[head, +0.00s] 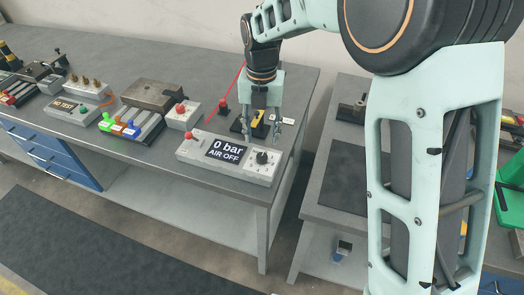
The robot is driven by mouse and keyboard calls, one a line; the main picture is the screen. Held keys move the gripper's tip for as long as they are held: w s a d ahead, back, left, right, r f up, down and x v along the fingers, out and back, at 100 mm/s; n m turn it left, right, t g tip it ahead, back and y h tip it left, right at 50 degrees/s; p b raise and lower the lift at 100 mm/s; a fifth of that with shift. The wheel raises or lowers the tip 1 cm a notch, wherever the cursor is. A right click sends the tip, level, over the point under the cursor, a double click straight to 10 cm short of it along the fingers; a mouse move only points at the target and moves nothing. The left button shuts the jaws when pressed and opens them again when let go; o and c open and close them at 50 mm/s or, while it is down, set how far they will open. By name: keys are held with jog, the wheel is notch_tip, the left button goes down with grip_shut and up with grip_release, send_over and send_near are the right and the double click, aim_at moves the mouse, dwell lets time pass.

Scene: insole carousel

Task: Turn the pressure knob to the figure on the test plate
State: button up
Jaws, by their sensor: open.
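The pressure knob (262,157) is a small dark round knob on the right part of a grey control box. The box's display (227,150) reads "0 bar AIR OFF". My gripper (261,139) points down with its fingers open, just above and behind the knob, apparently empty. Whether a finger touches the box cannot be told. A small white plate (288,121) lies behind the box, right of my gripper; its writing is too small to read, and I cannot tell whether it is the test plate.
A red button (187,141) sits on the control box's left end. Left of it stand a box with green, blue and orange parts (131,131) and a "NO TEST" box (66,106). A second bench (318,213) stands to the right across a gap.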

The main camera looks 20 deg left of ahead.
aim_at(262, 156)
notch_tip(262, 156, down, 8)
jog(key=shift+f, duration=0.1)
dwell(0.4)
grip_shut()
